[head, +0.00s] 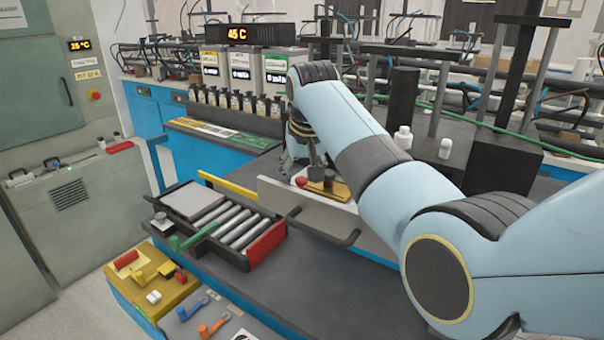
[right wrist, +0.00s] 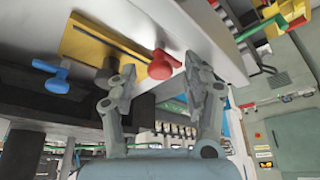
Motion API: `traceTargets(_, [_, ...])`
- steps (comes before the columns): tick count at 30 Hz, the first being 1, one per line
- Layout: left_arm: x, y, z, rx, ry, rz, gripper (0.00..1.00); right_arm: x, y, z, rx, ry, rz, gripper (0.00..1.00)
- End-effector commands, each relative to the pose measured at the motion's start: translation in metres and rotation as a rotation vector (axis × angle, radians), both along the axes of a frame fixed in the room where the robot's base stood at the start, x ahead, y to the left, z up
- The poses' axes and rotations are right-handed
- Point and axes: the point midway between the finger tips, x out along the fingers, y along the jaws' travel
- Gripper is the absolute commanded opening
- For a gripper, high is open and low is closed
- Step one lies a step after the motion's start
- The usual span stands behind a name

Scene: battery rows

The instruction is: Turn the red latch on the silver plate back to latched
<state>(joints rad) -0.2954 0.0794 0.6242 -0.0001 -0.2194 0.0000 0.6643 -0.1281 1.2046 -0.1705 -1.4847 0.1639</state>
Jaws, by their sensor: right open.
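The silver plate (head: 290,203) stands at the middle of the head view and fills the top of the right wrist view (right wrist: 205,20). On it is a red latch (head: 301,182) with a rounded knob, which also shows in the right wrist view (right wrist: 162,66) with a short arm toward the right. My right gripper (head: 302,166) is open above the red latch. In the right wrist view its fingers (right wrist: 161,72) are spread either side of the red knob, with nothing held. Whether they touch it, I cannot tell. My left gripper is out of view.
A yellow plate (right wrist: 88,45) with a dark slot and a blue latch (right wrist: 57,84) are beside the red one. A tray of grey cylinders (head: 272,240) stands left. A yellow panel (head: 150,296) with a red lever is at lower left. The dark bench (head: 310,300) has clear room in front.

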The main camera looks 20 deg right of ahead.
Motion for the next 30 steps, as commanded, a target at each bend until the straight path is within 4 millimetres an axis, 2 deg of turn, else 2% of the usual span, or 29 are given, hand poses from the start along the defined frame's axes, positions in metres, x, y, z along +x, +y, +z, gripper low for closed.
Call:
traceTargets(1, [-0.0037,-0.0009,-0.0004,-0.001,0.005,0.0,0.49,0.0001,0.0,0.0001,0.0,0.0,0.0,0.46])
traceTargets(9, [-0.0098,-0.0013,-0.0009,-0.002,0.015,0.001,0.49,0.0,0.0001,0.0004,0.0,0.0,0.0,0.1])
traceTargets(12, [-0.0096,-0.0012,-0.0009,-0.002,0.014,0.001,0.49,0.0,0.0002,0.0004,0.0,0.0,0.0,0.0])
traceTargets(23, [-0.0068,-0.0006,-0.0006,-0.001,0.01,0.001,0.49,0.0002,0.0014,0.0004,0.0,0.0,-0.052,0.0])
traceTargets(30, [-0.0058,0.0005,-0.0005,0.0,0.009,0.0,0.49,0.0008,0.0026,0.0003,0.0,0.0,-0.206,0.0])
